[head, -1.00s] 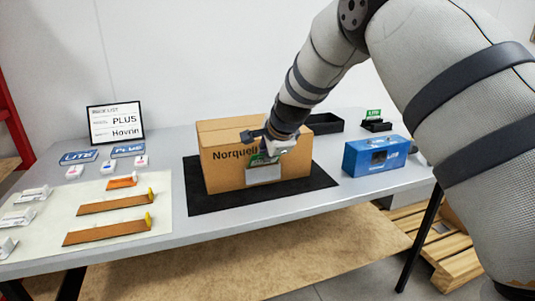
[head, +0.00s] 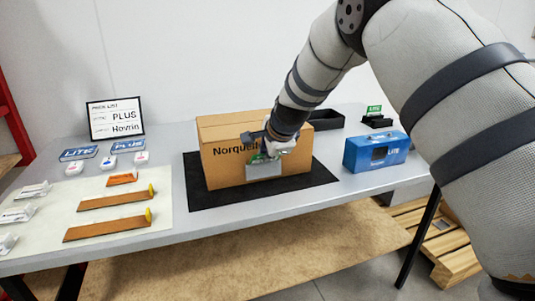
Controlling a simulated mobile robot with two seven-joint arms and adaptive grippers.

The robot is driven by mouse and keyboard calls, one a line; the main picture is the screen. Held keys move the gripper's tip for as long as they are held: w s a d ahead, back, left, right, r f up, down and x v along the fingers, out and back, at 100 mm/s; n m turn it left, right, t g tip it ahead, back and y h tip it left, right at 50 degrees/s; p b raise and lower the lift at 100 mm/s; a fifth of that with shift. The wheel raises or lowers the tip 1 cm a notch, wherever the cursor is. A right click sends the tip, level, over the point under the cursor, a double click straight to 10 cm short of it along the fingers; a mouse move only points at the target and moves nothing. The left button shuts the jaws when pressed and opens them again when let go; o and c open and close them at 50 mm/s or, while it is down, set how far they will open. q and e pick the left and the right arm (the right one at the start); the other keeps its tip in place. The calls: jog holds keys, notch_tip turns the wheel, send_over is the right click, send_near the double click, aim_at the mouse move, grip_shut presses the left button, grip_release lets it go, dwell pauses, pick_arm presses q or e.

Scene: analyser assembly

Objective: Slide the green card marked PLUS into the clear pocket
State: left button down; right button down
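The clear pocket (head: 264,171) is on the front face of the cardboard box (head: 222,165) marked "Norquell". My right gripper (head: 265,147) is at the front of the box, just above the pocket, and seems shut on the green card (head: 257,158). Only a small green part of the card shows, at the pocket's upper edge; its lettering is hidden or too small to read. The fingers hide much of the card, and I cannot tell how deep it sits in the pocket. My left gripper is out of view.
The box stands on a black mat (head: 205,198). A blue box (head: 376,152) and a black holder with a green LITE card (head: 374,111) are at right. A black tray (head: 326,119) is behind. Tags, orange strips and a sign (head: 115,119) are at left.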

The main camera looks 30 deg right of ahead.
jog(key=shift+f, duration=0.3)
jog(key=c, duration=1.7)
grip_release()
jog(key=shift+r, duration=0.15)
